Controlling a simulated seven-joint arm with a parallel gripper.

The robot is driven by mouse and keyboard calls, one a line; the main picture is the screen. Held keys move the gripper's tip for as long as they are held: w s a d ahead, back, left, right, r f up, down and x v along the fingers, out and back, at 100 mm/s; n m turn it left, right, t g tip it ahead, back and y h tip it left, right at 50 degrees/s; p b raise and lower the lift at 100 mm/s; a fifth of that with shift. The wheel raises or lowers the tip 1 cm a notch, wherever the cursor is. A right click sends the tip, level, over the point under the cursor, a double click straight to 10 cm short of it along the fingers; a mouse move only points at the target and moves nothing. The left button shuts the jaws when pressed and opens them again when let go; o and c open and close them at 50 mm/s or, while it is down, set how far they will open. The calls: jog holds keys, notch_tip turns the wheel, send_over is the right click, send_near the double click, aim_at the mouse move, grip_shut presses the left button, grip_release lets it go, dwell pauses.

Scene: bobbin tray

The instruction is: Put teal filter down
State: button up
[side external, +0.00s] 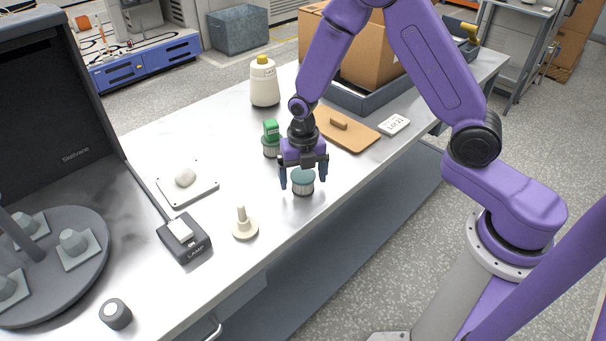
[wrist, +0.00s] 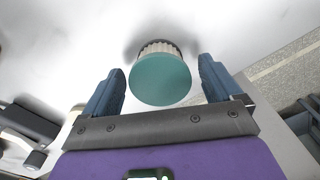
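The teal filter (side external: 303,182) is a short ribbed cylinder with a teal top. It stands upright on the white table near its front edge. In the wrist view the filter (wrist: 160,80) shows its round teal top and pale ribbed side between my fingers, with a visible gap on both sides. My gripper (side external: 303,178) is above and around the filter, pointing down, with its two blue fingers spread. In the wrist view my gripper (wrist: 162,85) is open and neither finger touches the filter.
A green-topped item (side external: 271,138) stands close behind my gripper. A cream peg on a round base (side external: 244,226) and a lamp switch box (side external: 184,238) are to the left. A wooden board (side external: 345,131) lies behind right. The table's front edge is close.

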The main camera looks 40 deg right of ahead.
aim_at(303, 175)
notch_tip(303, 175, up, 12)
jog(key=shift+r, duration=0.2)
dwell(0.6)
jog(key=s+d+r+m, duration=0.2)
jog(key=s+m, duration=0.6)
jog(key=s, duration=0.5)
jog(key=s+d+r+m, duration=0.1)
jog(key=s+r+m, duration=0.2)
jog(key=s+m, duration=0.6)
jog(key=s, duration=0.5)
jog(key=shift+d+m, duration=0.3)
jog(key=shift+d, duration=0.05)
